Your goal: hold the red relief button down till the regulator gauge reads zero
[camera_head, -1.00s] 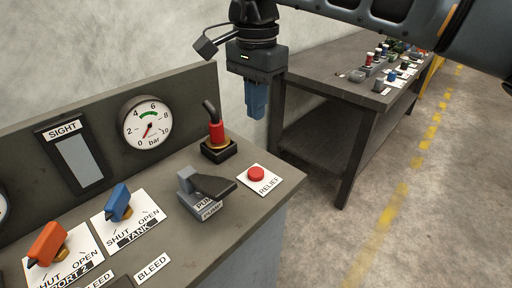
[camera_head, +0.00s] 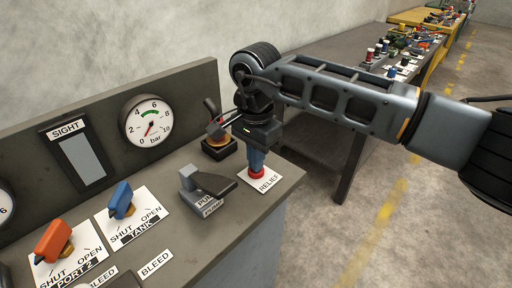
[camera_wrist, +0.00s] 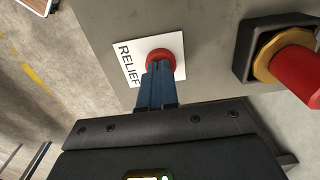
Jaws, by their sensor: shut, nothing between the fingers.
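The red relief button (camera_head: 256,175) sits on a white RELIEF plate (camera_head: 268,183) near the right end of the panel. My gripper (camera_head: 257,165) is shut and empty, pointing down with its blue fingertips at the top of the button. In the wrist view the fingertips (camera_wrist: 155,68) overlap the near part of the red button (camera_wrist: 160,54); they appear to touch it, but how far it is pressed I cannot tell. The regulator gauge (camera_head: 147,121) is a white dial in bar; its red needle points down and left, close to the 0 mark.
A red-handled regulator on a black base (camera_head: 219,147) stands just behind my gripper, partly hidden. A grey pump lever (camera_head: 205,184) is left of the button. Blue TANK (camera_head: 121,200) and orange PORT 2 (camera_head: 53,241) handles are further left. Another bench (camera_head: 345,60) stands behind.

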